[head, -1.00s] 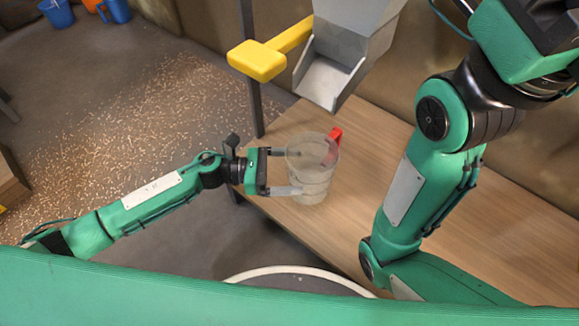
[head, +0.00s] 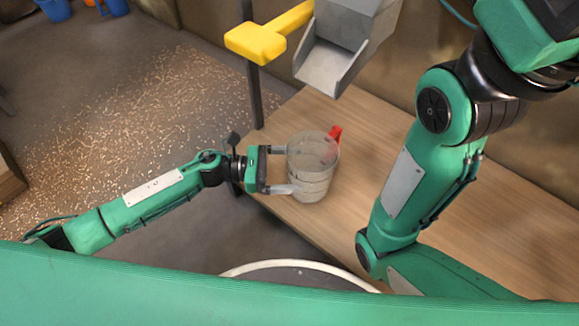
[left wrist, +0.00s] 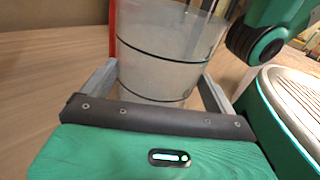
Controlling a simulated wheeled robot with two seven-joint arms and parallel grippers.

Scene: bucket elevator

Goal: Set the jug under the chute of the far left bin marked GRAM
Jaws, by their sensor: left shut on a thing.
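The jug (head: 311,178) is clear with dark ring lines and a red handle (head: 336,134). My left gripper (head: 290,169) is shut on it from the left, a finger on either side, and it stands upright. It is over the near left part of the wooden bench; I cannot tell if it touches the bench. The left wrist view shows the jug (left wrist: 165,60) between the fingers (left wrist: 158,90). The grey chute (head: 331,68) is above and behind the jug, its lip apart from it. No GRAM mark is readable. My right gripper is out of view.
A yellow lever (head: 270,36) sticks out left of the chute, by a dark post (head: 253,85). The wooden bench (head: 375,125) has free room right of the jug, below my right arm. Spilled grain (head: 140,130) covers the floor at left. Blue jugs (head: 54,9) stand far back.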

